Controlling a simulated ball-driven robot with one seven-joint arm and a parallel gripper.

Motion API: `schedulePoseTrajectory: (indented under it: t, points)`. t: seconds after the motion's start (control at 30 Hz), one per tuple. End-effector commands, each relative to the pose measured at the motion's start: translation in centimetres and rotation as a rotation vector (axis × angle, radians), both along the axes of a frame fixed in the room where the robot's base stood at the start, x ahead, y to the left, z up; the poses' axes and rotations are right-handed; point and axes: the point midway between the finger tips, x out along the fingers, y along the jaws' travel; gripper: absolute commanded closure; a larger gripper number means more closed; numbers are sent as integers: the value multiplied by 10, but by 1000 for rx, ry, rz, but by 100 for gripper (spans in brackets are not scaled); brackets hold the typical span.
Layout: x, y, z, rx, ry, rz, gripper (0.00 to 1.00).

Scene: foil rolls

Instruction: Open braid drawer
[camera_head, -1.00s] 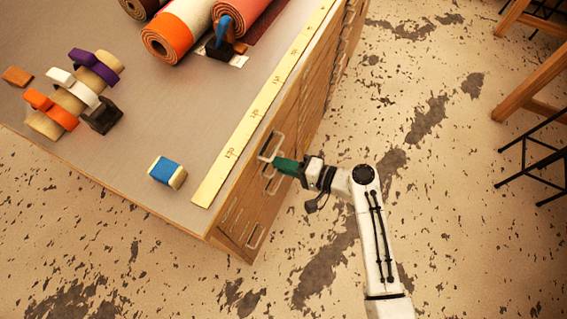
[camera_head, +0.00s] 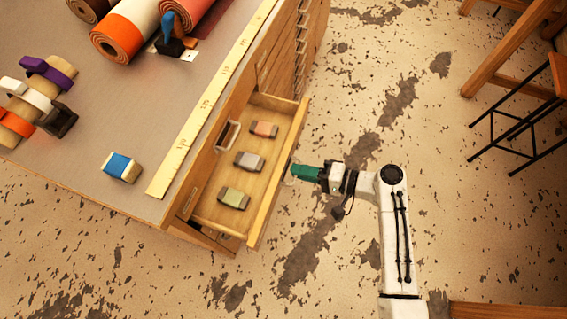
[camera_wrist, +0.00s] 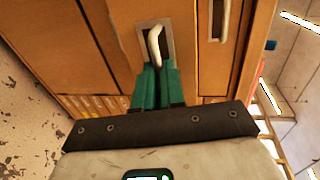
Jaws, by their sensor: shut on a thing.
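The drawer (camera_head: 215,209) stands pulled out from the side of the wooden cabinet, with its open top showing. My gripper (camera_head: 297,172) is at the outer face of the drawer front. In the wrist view its green fingers (camera_wrist: 157,78) are shut on the pale drawer handle (camera_wrist: 155,45). The fingers hide the handle's lower part.
The cabinet top (camera_head: 100,160) holds a blue-banded block (camera_head: 122,167), a yellow measuring strip (camera_head: 212,97), large rolls (camera_head: 128,33) and banded rolls at the left. The speckled floor right of the drawer is mostly clear.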

Motion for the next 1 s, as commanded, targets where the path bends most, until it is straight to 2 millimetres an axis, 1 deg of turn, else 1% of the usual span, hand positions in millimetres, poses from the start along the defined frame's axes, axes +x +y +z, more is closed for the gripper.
schedulePoseTrajectory:
  t: [0.03,0.2,0.4,0.6,0.97,1.0]
  points:
    - [-4,-12,-1,-2,4,-6,100]
    - [-16,-43,-1,-1,3,-4,100]
    - [-24,-64,-1,0,2,-2,100]
    - [-27,-73,-1,0,3,-1,100]
    - [-27,-74,-1,-1,3,0,100]
    - [-27,-74,-1,-1,3,0,87]
